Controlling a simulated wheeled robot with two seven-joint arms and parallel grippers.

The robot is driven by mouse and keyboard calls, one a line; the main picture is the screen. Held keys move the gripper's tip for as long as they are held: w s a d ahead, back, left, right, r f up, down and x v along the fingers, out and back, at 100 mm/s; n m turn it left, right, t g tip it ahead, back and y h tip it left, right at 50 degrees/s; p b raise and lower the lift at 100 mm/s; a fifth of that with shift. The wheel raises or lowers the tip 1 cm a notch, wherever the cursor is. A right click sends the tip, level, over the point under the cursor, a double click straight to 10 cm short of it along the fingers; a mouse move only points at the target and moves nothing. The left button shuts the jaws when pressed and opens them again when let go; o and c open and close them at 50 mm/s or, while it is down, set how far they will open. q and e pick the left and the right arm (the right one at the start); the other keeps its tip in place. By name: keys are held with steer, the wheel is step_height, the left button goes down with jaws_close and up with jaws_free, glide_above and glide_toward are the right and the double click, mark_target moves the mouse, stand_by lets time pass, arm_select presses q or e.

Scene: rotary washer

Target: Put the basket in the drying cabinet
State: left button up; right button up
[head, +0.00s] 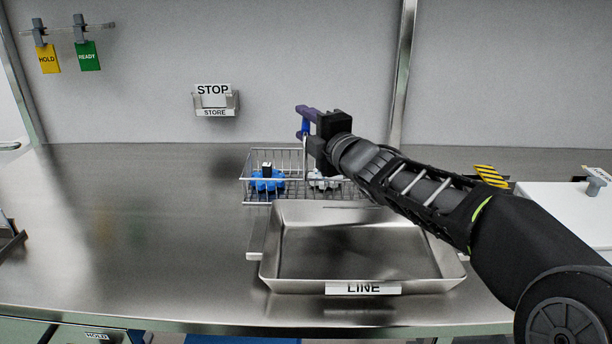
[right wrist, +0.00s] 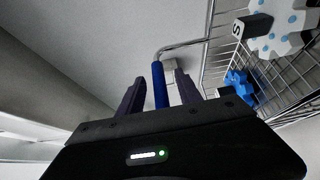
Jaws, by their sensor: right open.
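The wire basket (head: 248,171) stands on the steel counter behind the metal tray, partly hidden by my right arm. It holds a blue part (head: 267,182) and a white part (head: 320,181). The basket's wire side also shows in the right wrist view (right wrist: 208,55), with its blue handle grip (right wrist: 160,86). My right gripper (head: 304,116) is at the handle, above the basket. In the right wrist view its open fingers (right wrist: 158,88) stand on both sides of the blue grip, with gaps visible. My left gripper is not in view. I cannot identify the drying cabinet in these frames.
A steel tray (head: 278,250) labelled LINE lies in front of the basket. A STOP/STORE holder (head: 215,101) and HOLD and READY tags (head: 88,56) hang at the back wall. A white box (head: 555,205) stands at right. The counter's left side is largely clear.

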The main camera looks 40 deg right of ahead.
jaws_close()
stand_by(0.4)
stand_by(1.0)
